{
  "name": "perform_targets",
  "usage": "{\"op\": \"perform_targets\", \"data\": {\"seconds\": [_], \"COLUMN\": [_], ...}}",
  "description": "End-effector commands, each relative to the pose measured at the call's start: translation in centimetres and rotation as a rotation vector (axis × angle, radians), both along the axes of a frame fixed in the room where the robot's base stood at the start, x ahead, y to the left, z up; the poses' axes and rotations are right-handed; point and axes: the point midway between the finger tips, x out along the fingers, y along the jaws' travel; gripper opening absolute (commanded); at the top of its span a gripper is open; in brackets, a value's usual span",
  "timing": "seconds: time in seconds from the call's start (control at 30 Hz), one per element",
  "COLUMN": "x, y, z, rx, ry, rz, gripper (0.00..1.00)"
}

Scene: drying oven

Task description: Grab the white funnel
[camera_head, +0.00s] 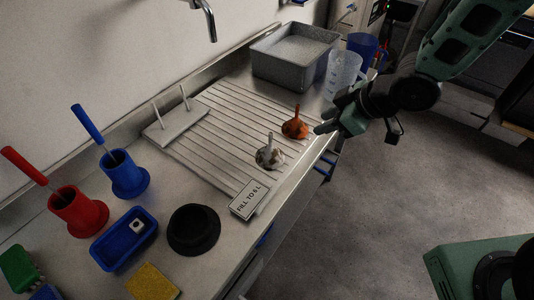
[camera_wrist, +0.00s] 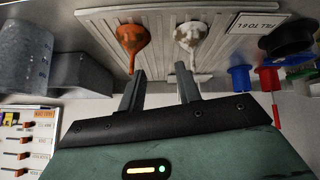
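The white funnel (camera_head: 270,156), mottled white and grey, stands mouth down with its spout up on the ribbed drainboard (camera_head: 215,125), near the counter's front edge. It also shows in the wrist view (camera_wrist: 190,38), a little right of the middle at the top. An orange funnel (camera_head: 295,127) stands beside it, closer to my gripper; in the wrist view it is the left one (camera_wrist: 131,38). My gripper (camera_head: 325,122) is at the counter's edge, right of both funnels. In the wrist view its two fingers (camera_wrist: 161,73) are apart with nothing between them.
A grey basin (camera_head: 290,60) and a clear beaker (camera_head: 342,72) stand at the back. A "FILL TO 6 L" sign (camera_head: 249,200) lies near the white funnel. A black bowl-like piece (camera_head: 194,230), a blue tray (camera_head: 124,240) and red and blue holders stand at the left.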

Motion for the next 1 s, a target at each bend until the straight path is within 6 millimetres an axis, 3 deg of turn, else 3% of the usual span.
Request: {"op": "perform_targets", "data": {"seconds": [0.03, 0.13, 0.3, 0.47, 1.0], "x": [0.5, 0.2, -1.3, -2.2, 0.1], "y": [-0.5, -0.6, -1.0, -0.9, 8.1], "z": [-1.6, -2.9, -3.5, -3.4, -7.1], "rx": [0.069, 0.219, 0.427, 0.516, 0.524], "ry": [-0.014, -0.047, -0.07, -0.074, -0.074], "rz": [0.044, 0.144, 0.25, 0.288, 0.295], "gripper": [0.34, 0.34, 0.34, 0.34, 0.34]}}
